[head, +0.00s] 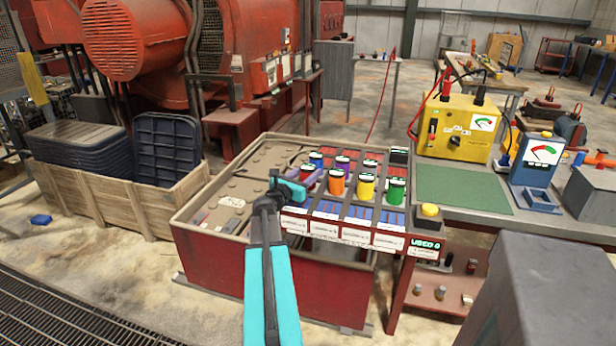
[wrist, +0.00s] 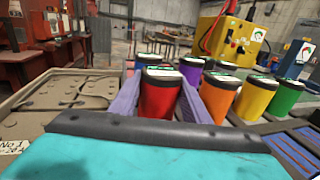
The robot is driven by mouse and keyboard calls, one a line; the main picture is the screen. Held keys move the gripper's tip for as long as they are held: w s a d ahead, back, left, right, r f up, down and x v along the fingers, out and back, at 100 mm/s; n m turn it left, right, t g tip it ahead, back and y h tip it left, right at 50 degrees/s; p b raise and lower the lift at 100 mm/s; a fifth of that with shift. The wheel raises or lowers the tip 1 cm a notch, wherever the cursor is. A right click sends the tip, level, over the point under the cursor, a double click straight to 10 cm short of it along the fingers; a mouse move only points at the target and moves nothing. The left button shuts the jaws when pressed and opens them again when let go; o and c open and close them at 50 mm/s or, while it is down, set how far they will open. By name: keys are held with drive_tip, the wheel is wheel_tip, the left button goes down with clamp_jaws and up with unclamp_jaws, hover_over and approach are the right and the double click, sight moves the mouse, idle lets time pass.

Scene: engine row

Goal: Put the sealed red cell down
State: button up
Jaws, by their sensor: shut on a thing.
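My gripper (head: 308,180) reaches over the left end of the cell rack (head: 352,211). Its purple fingers are shut on the red cell (wrist: 160,93), one on each side in the wrist view. The red cell (head: 306,171) is upright with a white and green top. It is at the left of the near row, beside the orange cell (head: 337,183). Its base is hidden, so I cannot tell whether it touches the rack. The yellow cell (head: 366,188) and green cell (head: 396,191) stand further right; a blue cell (head: 316,159) and purple cell (head: 342,164) stand behind.
The rack is in a red bench with a beige panel (head: 236,186) on its left. A sign reading USED 0 (head: 425,246) is at its right front. A yellow meter box (head: 459,127) and green mat (head: 461,188) are on the right-hand bench. A wooden crate (head: 102,199) stands left.

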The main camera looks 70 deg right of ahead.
idle(0.4)
drive_tip(key=o, duration=1.5)
drive_tip(key=shift+f, duration=0.15)
drive_tip(key=shift+r, duration=0.2)
drive_tip(key=a, duration=0.4)
drive_tip(key=w+a, duration=0.1)
drive_tip(key=a, duration=0.2)
drive_tip(key=w+a+b, duration=0.1)
drive_tip(key=a, duration=0.3)
drive_tip(key=shift+w+a, duration=0.15)
drive_tip(key=shift+a, duration=0.2)
